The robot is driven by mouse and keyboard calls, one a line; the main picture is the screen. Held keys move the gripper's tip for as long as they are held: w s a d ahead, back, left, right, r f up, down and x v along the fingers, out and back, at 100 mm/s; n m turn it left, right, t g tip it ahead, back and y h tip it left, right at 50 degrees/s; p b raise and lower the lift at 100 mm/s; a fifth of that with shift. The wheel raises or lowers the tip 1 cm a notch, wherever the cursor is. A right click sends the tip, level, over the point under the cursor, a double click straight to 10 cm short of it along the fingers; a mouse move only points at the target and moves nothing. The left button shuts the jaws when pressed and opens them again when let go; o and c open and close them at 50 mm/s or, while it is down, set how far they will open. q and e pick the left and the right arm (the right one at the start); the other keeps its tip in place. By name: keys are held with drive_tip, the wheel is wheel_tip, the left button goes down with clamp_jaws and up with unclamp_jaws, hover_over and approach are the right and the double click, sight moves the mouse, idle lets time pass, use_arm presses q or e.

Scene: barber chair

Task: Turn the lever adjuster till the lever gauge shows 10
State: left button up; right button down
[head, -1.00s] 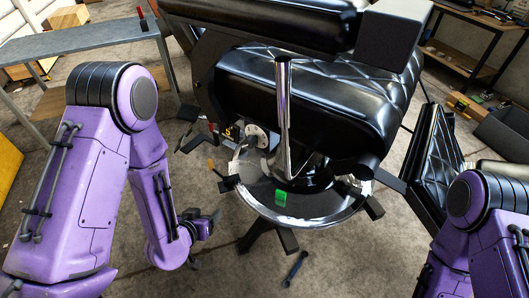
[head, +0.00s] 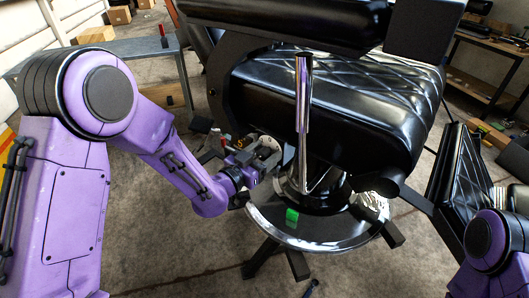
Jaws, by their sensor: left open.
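A black barber chair (head: 325,110) with a tall chrome lever (head: 302,95) fills the middle of the head view. My left gripper (head: 268,158) is open beside the chair's left side, at the small mechanism left of the lever's foot. A small orange display (head: 240,143), likely the lever gauge, shows just left of my fingers; its number is too small to read. The lever adjuster is mostly hidden by my left gripper, and I cannot tell whether the fingers touch it. My right gripper is out of view; only part of the right arm shows at lower right.
A grey table (head: 130,50) stands at the back left and a shelf (head: 485,75) at the back right. The floor at front left is clear.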

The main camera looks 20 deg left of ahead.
use_arm(q)
drive_tip(key=c, duration=1)
drive_tip(key=shift+c, duration=0.2)
drive_tip(key=shift+n, duration=0.3)
drive_tip(key=n+p, duration=0.1)
drive_tip(key=n, duration=0.3)
drive_tip(key=shift+p, duration=0.3)
drive_tip(key=n+p, duration=0.1)
drive_tip(key=n, duration=0.4)
drive_tip(key=shift+d, duration=0.1)
drive_tip(key=shift+n, duration=0.3)
drive_tip(key=o, duration=1)
drive_tip(key=shift+o, duration=0.2)
drive_tip(key=shift+s, duration=0.1)
